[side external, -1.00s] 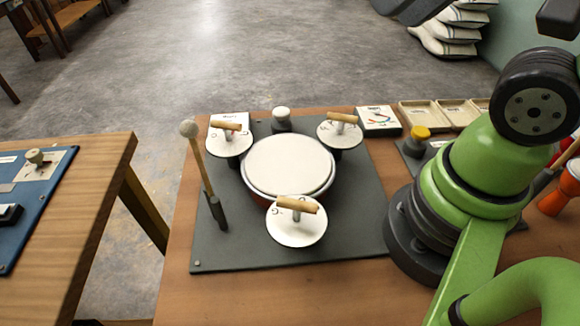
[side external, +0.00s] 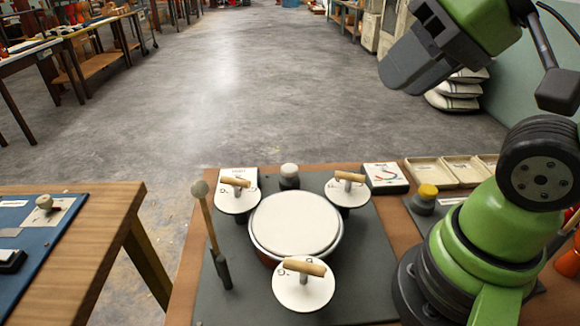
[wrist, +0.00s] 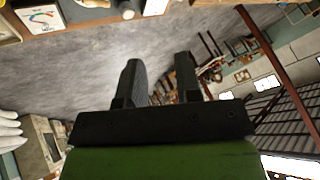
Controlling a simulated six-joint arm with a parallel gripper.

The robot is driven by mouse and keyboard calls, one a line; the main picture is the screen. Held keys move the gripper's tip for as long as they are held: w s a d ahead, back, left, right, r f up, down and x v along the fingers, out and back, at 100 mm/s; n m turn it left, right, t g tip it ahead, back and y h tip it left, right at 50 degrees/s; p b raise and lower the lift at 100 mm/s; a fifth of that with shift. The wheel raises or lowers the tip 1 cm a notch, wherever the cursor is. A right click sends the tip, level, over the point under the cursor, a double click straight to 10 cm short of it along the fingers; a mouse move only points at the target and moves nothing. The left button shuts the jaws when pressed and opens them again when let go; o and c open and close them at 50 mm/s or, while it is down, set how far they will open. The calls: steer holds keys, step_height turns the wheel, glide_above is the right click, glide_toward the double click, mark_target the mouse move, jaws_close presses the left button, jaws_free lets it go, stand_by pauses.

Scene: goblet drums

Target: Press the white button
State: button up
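The white button (side external: 289,171) is a small white cap on a dark round base. It stands at the back edge of the dark board (side external: 375,285), behind a round white drum head (side external: 296,222). My gripper (side external: 398,82) is raised high above and to the right of the button in the side view, well apart from it. In the wrist view the two dark fingers of my gripper (wrist: 160,78) are apart with nothing between them. A small upright shape at the top edge there may be the button, partly cut off.
Three white discs with wooden handles, such as the front one (side external: 303,288), surround the drum. A mallet (side external: 210,235) stands upright at left. A yellow button (side external: 427,197), a picture box (side external: 385,178) and shallow trays (side external: 460,172) are at right. Open air surrounds my gripper.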

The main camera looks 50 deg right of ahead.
jaws_close()
stand_by(1.5)
